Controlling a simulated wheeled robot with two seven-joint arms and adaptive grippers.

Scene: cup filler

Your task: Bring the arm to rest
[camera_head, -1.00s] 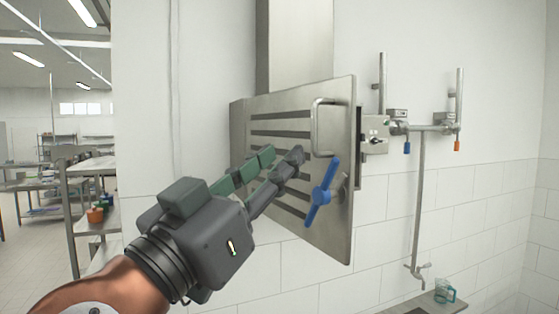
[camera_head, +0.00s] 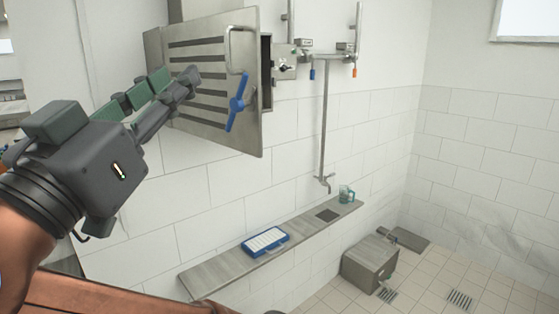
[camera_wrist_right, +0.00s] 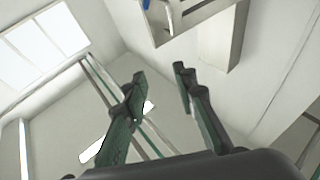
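My right gripper (camera_head: 188,80) is raised at the left of the head view, in front of the slotted metal cabinet door (camera_head: 205,52). In the right wrist view its two green and black fingers (camera_wrist_right: 160,78) stand apart with nothing between them, so it is open and empty. The door has a blue lever (camera_head: 238,103) and a bar handle (camera_head: 231,50). In the head view the fingertips overlap the door; I cannot tell how far they are from it. My left gripper is out of view.
The wall shelf (camera_head: 215,272) carries a blue and white tray (camera_head: 265,241). A pipe with a tap (camera_head: 325,182) hangs over it, with blue and orange levers above. A metal box (camera_head: 370,265) stands on the tiled floor, which has drain grates (camera_head: 459,299).

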